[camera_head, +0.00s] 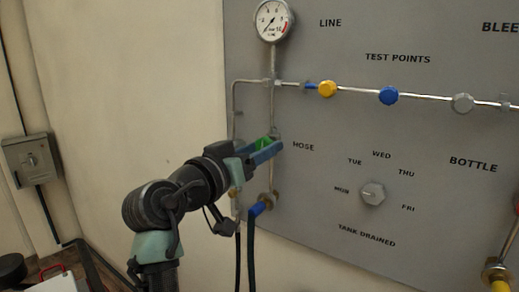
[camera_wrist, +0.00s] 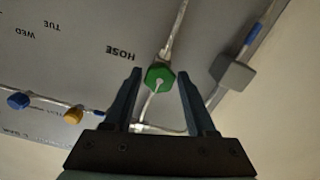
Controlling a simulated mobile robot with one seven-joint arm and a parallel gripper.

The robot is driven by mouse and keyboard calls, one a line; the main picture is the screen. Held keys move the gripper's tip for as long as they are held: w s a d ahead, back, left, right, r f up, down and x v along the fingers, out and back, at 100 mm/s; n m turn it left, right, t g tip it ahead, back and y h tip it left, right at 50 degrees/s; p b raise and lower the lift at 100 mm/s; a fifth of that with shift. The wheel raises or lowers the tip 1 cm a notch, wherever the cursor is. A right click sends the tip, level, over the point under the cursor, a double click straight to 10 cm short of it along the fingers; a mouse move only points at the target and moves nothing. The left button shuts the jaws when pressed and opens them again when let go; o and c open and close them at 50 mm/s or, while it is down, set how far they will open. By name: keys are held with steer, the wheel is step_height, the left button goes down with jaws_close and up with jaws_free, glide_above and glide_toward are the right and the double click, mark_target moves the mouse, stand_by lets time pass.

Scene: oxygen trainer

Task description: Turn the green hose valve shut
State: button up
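The green hose valve (camera_wrist: 158,77) is a green knob on a thin metal pipe beside the HOSE label. In the wrist view it lies between the tips of my gripper's two fingers (camera_wrist: 160,75), with a visible gap on each side. My gripper (camera_head: 268,150) is open at the panel's left part in the head view. There the green valve (camera_head: 264,144) is partly hidden by the fingers. I cannot tell how far the fingertips reach along the valve in depth.
The grey panel (camera_head: 330,190) carries a gauge (camera_head: 272,20), yellow (camera_head: 327,89), blue (camera_head: 388,95) and grey (camera_head: 462,103) test-point knobs, and a day dial (camera_head: 373,193). A blue-ended hose fitting (camera_head: 262,205) sits below my gripper. A grey block (camera_wrist: 232,72) is close to the right finger.

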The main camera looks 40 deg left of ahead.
steer(key=shift+o, duration=1.1)
steer(key=shift+s, duration=0.1)
steer(key=s+d+b, duration=0.1)
steer(key=s+d, duration=0.1)
steer(key=s, duration=1)
steer(key=shift+s, duration=0.35)
